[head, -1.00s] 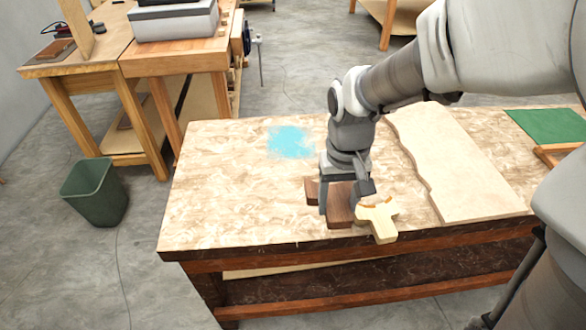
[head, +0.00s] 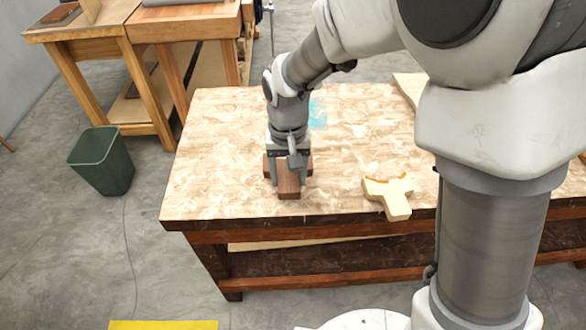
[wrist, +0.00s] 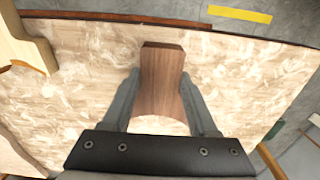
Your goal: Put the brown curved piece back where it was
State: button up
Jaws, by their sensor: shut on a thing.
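The brown curved piece (head: 289,183) is a dark wooden block at the left part of the workbench top. My gripper (head: 287,172) is shut on it from above. In the wrist view, the piece (wrist: 162,78) sits between the two fingers (wrist: 160,98), with a concave curved edge toward the palm. I cannot tell whether it touches the bench top. A pale Y-shaped wooden piece (head: 392,198) with an orange-brown curved edge lies at the bench's front edge, to the right of my gripper and apart from it.
The workbench top (head: 225,140) is mottled and clear around the held piece. A pale blue patch (head: 318,113) marks it behind my gripper. A pale board (head: 408,86) lies at the back right. A green bin (head: 102,161) and a yellow floor strip (head: 163,325) are on the floor.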

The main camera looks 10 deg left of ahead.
jog(key=shift+f+b, duration=0.4)
jog(key=shift+f, duration=1.55)
jog(key=shift+f, duration=0.2)
jog(key=o, duration=1.4)
jog(key=shift+c, duration=0.2)
jog(key=shift+r, duration=0.1)
